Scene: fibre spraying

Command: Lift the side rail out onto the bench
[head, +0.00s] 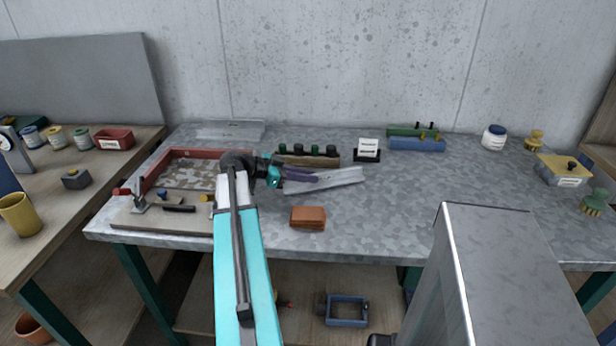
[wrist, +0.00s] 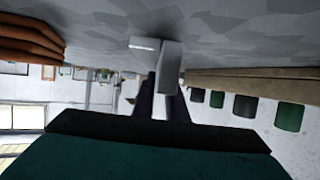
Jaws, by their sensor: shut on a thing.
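The side rail (head: 342,180) is a long, pale grey angled strip at the middle of the bench (head: 400,220). My gripper (head: 312,176), with dark purple fingers, is shut on it near the middle of its length. In the wrist view, the rail (wrist: 169,62) shows nearly end-on between the dark fingers (wrist: 160,100), close to the bench surface. I cannot tell whether it touches the bench. The mould (head: 185,175) at the left has red edges at its back and left. My arm hides its right part.
A wooden rack (head: 308,160) with several dark-topped items stands just behind the rail. A small white sign (head: 368,148) is behind its right end. A brown block (head: 308,217) lies in front.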

